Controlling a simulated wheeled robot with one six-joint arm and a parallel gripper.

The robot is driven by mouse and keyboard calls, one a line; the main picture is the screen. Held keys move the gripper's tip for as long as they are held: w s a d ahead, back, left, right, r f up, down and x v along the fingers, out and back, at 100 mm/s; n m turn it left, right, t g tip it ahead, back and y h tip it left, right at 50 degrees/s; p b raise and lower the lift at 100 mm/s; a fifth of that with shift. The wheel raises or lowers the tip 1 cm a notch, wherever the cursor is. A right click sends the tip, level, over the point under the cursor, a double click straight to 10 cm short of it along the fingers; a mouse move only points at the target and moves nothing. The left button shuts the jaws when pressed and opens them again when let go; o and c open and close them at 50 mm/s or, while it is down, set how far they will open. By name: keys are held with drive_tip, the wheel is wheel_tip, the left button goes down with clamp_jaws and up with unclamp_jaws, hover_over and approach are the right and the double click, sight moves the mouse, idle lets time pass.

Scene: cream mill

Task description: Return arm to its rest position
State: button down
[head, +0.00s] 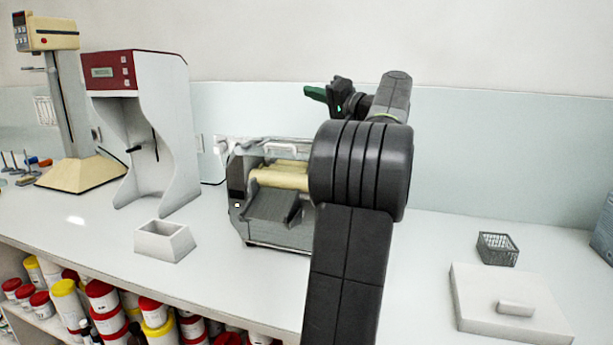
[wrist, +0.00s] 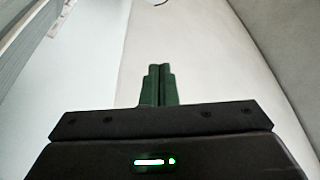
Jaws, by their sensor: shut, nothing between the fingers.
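My gripper (head: 315,93) is raised above the counter and points to the left in the head view. Its green fingers also show in the wrist view (wrist: 159,85), where they lie together with nothing between them. The upper part of my arm stands in front of a mill with cream rollers (head: 282,176) and hides its right side. The gripper is above the mill and apart from it.
A white counter (head: 420,300) carries a red-topped machine (head: 190,150), a cream stand mixer (head: 80,172), a white open box (head: 165,241), a wire basket (head: 497,249) and a white slab (head: 480,310). Several jars (head: 105,297) fill the shelf below.

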drive_tip(key=w+d+m+h+p, duration=0.2)
drive_tip(key=w+m+p, duration=0.4)
drive_tip(key=p, duration=1)
drive_tip(key=shift+w+d+f+m, duration=0.15)
drive_tip(key=shift+w+f+m, duration=0.25)
drive_tip(key=shift+w, duration=0.2)
